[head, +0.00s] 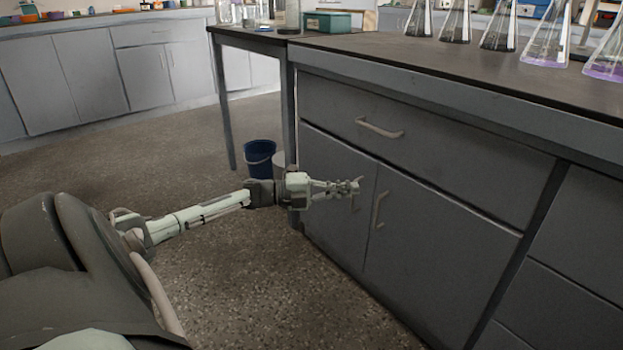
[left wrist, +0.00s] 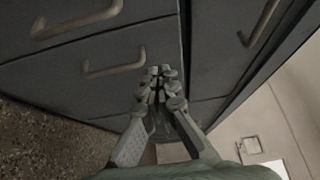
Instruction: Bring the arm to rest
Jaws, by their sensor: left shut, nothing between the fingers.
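My left gripper (head: 357,187) is shut and empty in the head view. It is stretched out in front of the grey cabinet doors (head: 425,240), beside the curved door handles. The left wrist view also shows the left gripper (left wrist: 160,75) with its fingertips together and nothing between them. Whether the fingers touch the cabinet front cannot be told. My right gripper is in neither view.
The dark bench top (head: 450,65) lies above the cabinet and bears several flasks (head: 548,38). A blue bucket (head: 259,158) stands on the floor below the side table (head: 270,38). The speckled floor (head: 170,165) at the left is clear.

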